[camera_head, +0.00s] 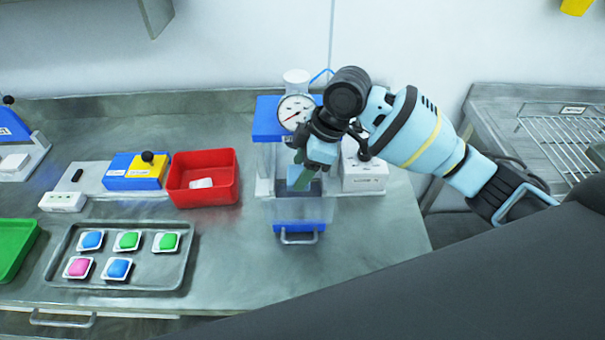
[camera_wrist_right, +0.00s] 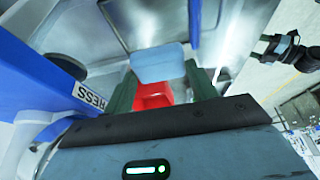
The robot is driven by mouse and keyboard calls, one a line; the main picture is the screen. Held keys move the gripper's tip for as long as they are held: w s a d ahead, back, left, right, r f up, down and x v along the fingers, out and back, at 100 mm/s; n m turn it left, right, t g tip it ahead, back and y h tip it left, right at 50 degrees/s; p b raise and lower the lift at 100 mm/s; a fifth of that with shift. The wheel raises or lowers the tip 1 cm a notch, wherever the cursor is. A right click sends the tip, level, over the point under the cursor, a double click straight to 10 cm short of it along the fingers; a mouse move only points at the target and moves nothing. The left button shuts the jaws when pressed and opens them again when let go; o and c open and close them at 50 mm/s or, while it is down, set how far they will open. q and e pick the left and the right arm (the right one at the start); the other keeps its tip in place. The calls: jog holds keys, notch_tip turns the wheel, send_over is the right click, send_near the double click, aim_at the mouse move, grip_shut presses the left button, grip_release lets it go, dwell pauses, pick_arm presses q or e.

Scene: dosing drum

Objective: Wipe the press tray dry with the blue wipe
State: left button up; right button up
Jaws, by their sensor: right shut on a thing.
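My right gripper (camera_head: 301,172) is shut on the blue wipe (camera_head: 302,180) and holds it over the front of the press. In the right wrist view the wipe (camera_wrist_right: 158,62) is a pale blue pad between the two green fingers. The press (camera_head: 270,118) has a blue top, a round gauge and a clear front. Its tray (camera_head: 315,188) shows only in part as a grey surface below the wipe; the gripper hides the rest. I cannot tell whether the wipe touches it. My left gripper does not clearly show.
A white box (camera_head: 365,172) stands close on the press's right. A red bin (camera_head: 202,160) with a white piece inside is to its left. A metal tray (camera_head: 80,240) of coloured pads and a blue-yellow box (camera_head: 135,172) are farther left. The counter (camera_head: 240,260) in front is clear.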

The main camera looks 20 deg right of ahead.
notch_tip(320, 180, up, 9)
jog(key=w, duration=0.1)
jog(key=shift+d, duration=0.15)
dwell(0.6)
jog(key=shift+f, duration=0.1)
dwell(0.3)
jog(key=s+d+f+m+t+h, duration=0.1)
jog(key=d+f+m+t+h, duration=0.2)
jog(key=d+m, duration=0.4)
notch_tip(320, 180, down, 3)
jog(key=m+h, duration=0.1)
jog(key=m, duration=0.6)
jog(key=shift+s+r+m, duration=0.2)
jog(key=shift+m, duration=0.2)
jog(key=shift+r, duration=0.15)
